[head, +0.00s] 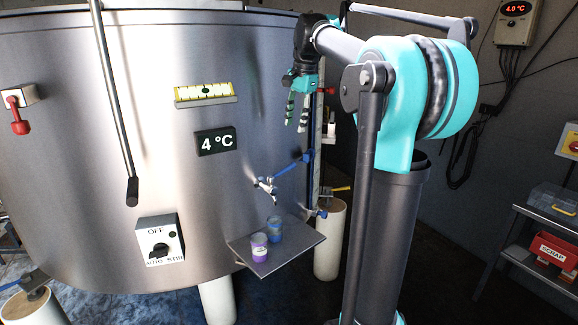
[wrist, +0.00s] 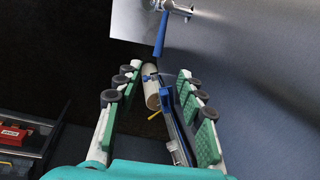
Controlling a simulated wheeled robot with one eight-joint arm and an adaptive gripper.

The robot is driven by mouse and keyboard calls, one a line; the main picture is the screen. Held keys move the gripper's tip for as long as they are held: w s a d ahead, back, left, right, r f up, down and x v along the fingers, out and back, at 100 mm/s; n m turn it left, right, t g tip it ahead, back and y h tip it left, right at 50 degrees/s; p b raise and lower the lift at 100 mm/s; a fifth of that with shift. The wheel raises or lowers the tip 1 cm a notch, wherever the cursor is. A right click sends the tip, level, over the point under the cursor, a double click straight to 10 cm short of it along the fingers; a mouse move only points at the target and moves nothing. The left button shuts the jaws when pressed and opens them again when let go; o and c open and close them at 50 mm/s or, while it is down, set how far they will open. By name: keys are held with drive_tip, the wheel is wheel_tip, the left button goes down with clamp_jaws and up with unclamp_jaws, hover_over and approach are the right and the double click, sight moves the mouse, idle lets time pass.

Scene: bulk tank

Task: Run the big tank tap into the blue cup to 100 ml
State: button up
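The big tank (head: 75,130) is a steel vessel filling the left of the head view. Its chrome tap (head: 265,185) sticks out low on the wall, with a blue lever (head: 291,167) slanting up to the right. The lever also shows in the wrist view (wrist: 161,36). The blue cup (head: 275,229) stands upright on a small metal shelf (head: 284,253) below the tap, behind a purple cup (head: 259,247). Its fill level is too small to read. My gripper (head: 296,120) hangs above the lever, apart from it, fingers down. In the wrist view its fingers (wrist: 157,82) are spread and empty.
A vertical blue-edged gauge (head: 316,150) stands close right of my gripper. A red-handled valve (head: 20,115), a hanging rod (head: 117,100) and a stirrer switch (head: 160,240) are on the tank's left. A rack with a red scrap bin (head: 553,252) stands far right.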

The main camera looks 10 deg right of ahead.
sight(289, 166)
drive_tip(key=w+f, duration=0.1)
drive_tip(key=f, duration=0.4)
drive_tip(key=a+f, duration=0.1)
drive_tip(key=f, duration=0.5)
drive_tip(key=w+f, duration=0.1)
drive_tip(key=f, duration=0.4)
drive_tip(key=shift+w+a+f, duration=0.15)
drive_tip(key=shift+w+a, duration=0.15)
drive_tip(key=shift+a, duration=0.1)
clamp_jaws()
